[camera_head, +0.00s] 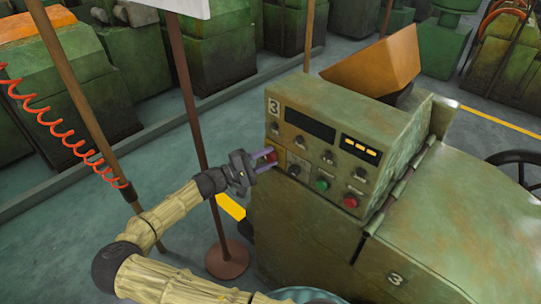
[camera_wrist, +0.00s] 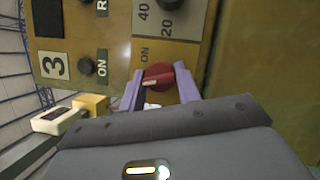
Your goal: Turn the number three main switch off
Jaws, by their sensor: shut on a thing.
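The number three machine's control panel (camera_head: 318,150) carries a "3" plate at its upper left, also seen in the wrist view (camera_wrist: 54,66). The main switch (camera_wrist: 160,74) is a red rotary knob on the panel's left part, with a pale mark on its handle. An "ON" label is printed beside it in the wrist view; no "OFF" label is readable there. My gripper (camera_wrist: 160,88) has its two purple fingers on either side of the red knob, shut on it. In the head view, my gripper (camera_head: 264,160) reaches the panel from the left and partly hides the knob.
A green button (camera_head: 321,184) and a red button (camera_head: 350,201) sit to the right on the panel, with several dark knobs around. A brown post on a round base (camera_head: 228,258) stands close behind my arm. A red coiled hose (camera_head: 60,130) hangs at left.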

